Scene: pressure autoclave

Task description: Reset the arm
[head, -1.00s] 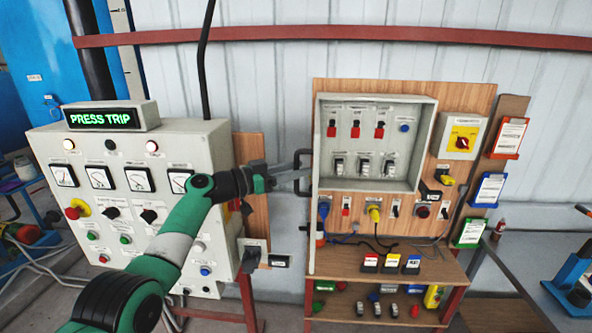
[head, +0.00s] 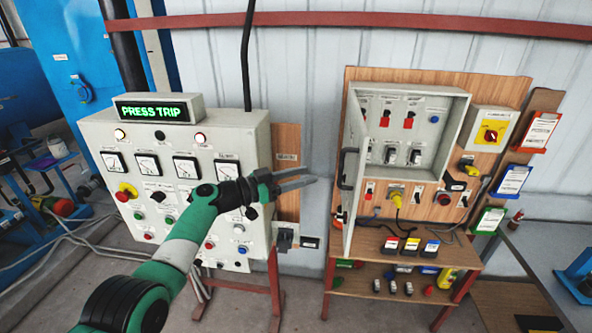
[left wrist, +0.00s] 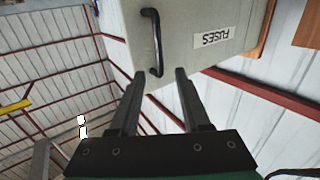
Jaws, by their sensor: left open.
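My left gripper (head: 313,178) is open and empty, in front of the gap between the press control panel and the fuse cabinet. Its two fingers point right, toward the black handle (head: 346,168) of the cabinet's door (head: 354,205), with a visible gap between them in the head view. The door stands open, sticking out toward me. In the left wrist view the open fingers (left wrist: 160,74) show below the black handle (left wrist: 152,40) and a grey face labelled FUSES, with nothing between them. My right gripper is not in view.
The control panel (head: 260,135) with gauges and a green PRESS TRIP display (head: 153,109) stands left, behind my arm. A wooden board and shelf (head: 380,248) with switches, plugs and tags carry the fuse cabinet. A grey table (head: 560,240) is at right.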

